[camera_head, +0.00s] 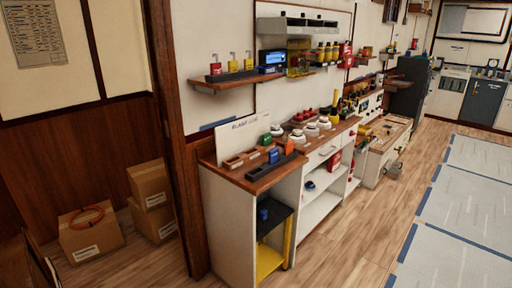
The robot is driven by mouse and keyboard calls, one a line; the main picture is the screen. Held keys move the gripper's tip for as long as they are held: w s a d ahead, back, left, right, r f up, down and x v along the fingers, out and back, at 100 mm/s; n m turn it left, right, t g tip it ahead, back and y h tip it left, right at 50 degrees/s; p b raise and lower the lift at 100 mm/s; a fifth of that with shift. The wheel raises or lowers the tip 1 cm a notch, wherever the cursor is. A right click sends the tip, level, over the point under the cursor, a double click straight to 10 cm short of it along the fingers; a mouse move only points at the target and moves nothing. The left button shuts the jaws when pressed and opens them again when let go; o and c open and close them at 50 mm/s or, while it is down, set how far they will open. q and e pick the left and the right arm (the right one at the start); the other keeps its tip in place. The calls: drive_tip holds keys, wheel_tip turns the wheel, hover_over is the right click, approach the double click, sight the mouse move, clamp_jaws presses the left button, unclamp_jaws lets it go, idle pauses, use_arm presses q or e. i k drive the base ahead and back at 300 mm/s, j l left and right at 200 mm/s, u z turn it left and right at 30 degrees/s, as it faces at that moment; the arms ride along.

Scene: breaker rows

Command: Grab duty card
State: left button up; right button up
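I cannot make out a duty card for certain at this size. A white sign board (237,133) with dark lettering stands at the back of the near wooden-topped counter (262,184). A printed sheet (34,33) with rows of text hangs on the wall at the far left. Neither of my grippers shows in the head view.
Small wooden trays (243,158), a green block (276,130) and white-lidded jars (297,137) crowd the counter. A shelf (235,83) with padlocks hangs above. Cardboard boxes (90,234) stand at left, behind a wooden post (172,130). The wood floor (345,235) is clear before the counter.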

sight(267, 137)
drive_tip(key=i+l, duration=0.1)
drive_tip(key=l, duration=0.15)
drive_tip(key=i+l, duration=0.1)
drive_tip(key=l, duration=0.15)
drive_tip(key=i+j+z, duration=0.15)
drive_tip(key=i, duration=0.45)
drive_tip(key=i+j+z, duration=0.1)
drive_tip(key=i, duration=0.5)
